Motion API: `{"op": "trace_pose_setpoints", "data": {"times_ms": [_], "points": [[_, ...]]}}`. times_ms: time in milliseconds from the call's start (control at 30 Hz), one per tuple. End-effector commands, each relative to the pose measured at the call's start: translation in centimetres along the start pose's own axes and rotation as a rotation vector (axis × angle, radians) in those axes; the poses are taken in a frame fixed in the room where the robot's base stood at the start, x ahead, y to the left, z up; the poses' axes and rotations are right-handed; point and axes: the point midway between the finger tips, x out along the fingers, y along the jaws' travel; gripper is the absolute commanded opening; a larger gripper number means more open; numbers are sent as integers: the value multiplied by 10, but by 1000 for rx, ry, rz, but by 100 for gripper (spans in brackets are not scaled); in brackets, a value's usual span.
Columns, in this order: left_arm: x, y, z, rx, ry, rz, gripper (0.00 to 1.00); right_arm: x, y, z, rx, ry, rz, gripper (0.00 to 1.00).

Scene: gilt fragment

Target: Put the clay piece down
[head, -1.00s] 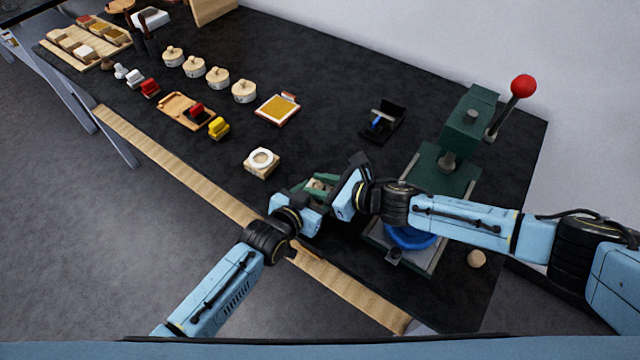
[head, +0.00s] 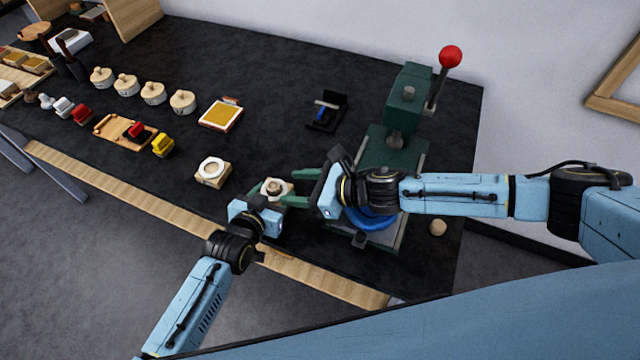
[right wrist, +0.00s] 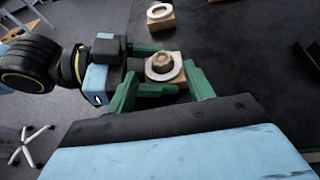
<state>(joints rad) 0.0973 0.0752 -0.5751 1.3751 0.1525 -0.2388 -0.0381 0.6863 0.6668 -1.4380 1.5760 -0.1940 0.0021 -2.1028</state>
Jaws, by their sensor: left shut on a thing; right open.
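The clay piece (head: 275,187) is a small brown-beige lump, seen inside a white ring on a small wooden block. The right wrist view shows the lump (right wrist: 162,63) from closer. My left gripper (head: 274,197) is shut on this stack, with its green fingers on either side of the block; whether they also touch the clay is hard to tell. My right gripper (head: 300,188) is open just to the right, its two green fingertips pointing at the stack. In the right wrist view its fingers (right wrist: 163,85) stand apart, one on each side of the stack.
Another wooden block with a white ring (head: 212,171) stands on the black table to the left. A green press with a red knob (head: 451,57) stands on the right, with a blue round part (head: 371,219). Bare tabletop lies behind the grippers.

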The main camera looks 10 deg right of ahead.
Motion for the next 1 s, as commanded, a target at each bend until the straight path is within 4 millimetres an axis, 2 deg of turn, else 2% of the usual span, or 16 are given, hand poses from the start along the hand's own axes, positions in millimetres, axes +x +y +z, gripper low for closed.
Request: {"op": "trace_pose_setpoints", "data": {"times_ms": [100, 300, 467, 700, 733, 900, 1000], "points": [[0, 0, 0, 0, 0, 0, 37, -26, -1, 0, 0, 0, -2, 52], [0, 0, 0, 0, -1, 0, 37, -52, -1, 1, 0, -2, -2, 52], [0, 0, 0, 0, -1, 0, 37, -61, -1, 2, 1, -3, -1, 52], [0, 0, 0, 0, -1, 0, 37, -61, -1, 2, 0, -4, -1, 52], [0, 0, 0, 0, -1, 0, 61, -61, -1, 2, 0, -4, -1, 52], [0, 0, 0, 0, -1, 0, 83, -61, -1, 2, 0, -4, -1, 52], [0, 0, 0, 0, -1, 0, 85, -61, -1, 2, 0, -4, -1, 52]]}}
